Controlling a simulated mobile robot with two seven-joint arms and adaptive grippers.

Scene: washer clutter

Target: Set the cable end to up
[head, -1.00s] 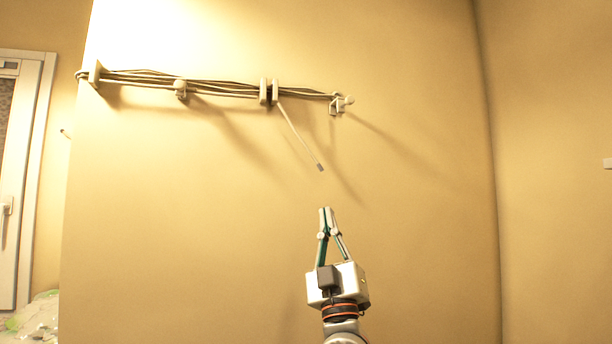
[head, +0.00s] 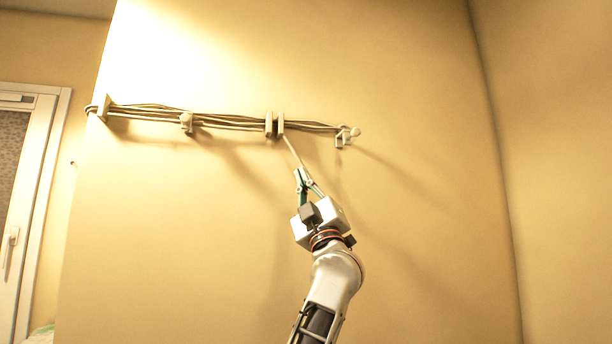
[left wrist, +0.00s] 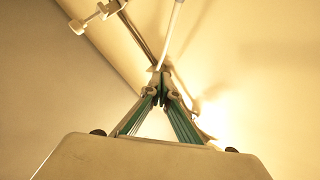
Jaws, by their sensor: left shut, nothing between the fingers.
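The loose cable end (head: 292,150) is a thin pale cable hanging down and to the right from the bundle on the wall. Its darker tip is hidden at my left gripper (head: 300,171). The left gripper is at the lower part of this cable, its fingertips shut together with nothing held between them. In the left wrist view, the pale cable (left wrist: 173,35) runs down from the top edge to the closed fingertips (left wrist: 160,72) and overlaps them. I cannot tell whether they touch. My right gripper is not in view.
The cable bundle (head: 225,122) runs along the wall through several pale brackets, including a double clip (head: 269,125) and a right-end clamp (head: 343,137). A white-framed door or window (head: 37,190) stands at the left. The wall below the bundle is clear.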

